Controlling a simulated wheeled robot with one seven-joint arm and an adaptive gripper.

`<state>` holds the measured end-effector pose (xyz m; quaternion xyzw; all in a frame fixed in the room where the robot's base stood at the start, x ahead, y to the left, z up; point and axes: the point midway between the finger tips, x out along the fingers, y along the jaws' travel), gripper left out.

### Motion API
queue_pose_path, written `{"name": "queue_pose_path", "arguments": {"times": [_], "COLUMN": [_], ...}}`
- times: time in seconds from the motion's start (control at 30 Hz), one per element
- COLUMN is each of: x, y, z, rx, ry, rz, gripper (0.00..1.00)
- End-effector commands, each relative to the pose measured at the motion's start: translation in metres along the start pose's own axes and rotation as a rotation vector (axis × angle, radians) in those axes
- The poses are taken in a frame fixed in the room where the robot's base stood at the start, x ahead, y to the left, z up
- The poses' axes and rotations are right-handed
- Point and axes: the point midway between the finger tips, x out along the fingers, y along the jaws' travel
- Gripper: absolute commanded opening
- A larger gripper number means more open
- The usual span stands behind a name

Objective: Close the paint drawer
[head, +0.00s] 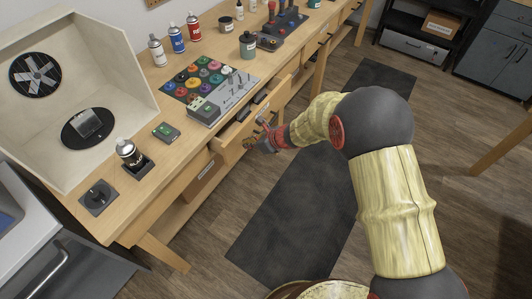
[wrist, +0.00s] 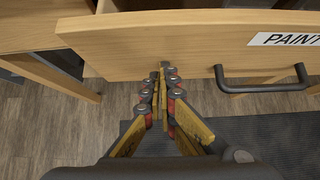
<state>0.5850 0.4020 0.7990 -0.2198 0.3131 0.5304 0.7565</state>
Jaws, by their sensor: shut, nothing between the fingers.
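The paint drawer (wrist: 130,45) has a light wood front with a white label reading PAINT (wrist: 285,39) and a dark bar handle (wrist: 262,80). In the wrist view its front fills the upper part, and a gap behind its top edge shows it standing open. In the head view the drawer (head: 232,136) sticks out from the bench. My gripper (wrist: 164,70) is shut and empty. Its fingertips are at the drawer front, left of the handle; whether they touch it I cannot tell. In the head view my gripper (head: 260,143) is at the drawer's outer side, partly hiding it.
The wooden workbench (head: 186,150) carries paint pots (head: 200,73), spray cans (head: 176,38) and a spray booth (head: 125,75). A bench leg (head: 165,252) stands at the lower left. A dark mat (head: 290,220) covers the open floor in front of the bench.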

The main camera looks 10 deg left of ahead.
Motion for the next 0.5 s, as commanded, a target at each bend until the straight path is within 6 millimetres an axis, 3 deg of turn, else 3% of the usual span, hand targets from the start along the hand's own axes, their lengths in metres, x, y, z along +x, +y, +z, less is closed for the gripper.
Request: {"name": "queue_pose_path", "arguments": {"times": [0.2, 0.5], "x": [0.030, 0.049], "y": [0.001, 0.000], "z": [0.030, 0.049], "rx": [-0.001, 0.000], "ry": [0.000, 0.000], "rz": [0.001, 0.001], "gripper": [0.00, 0.00]}}
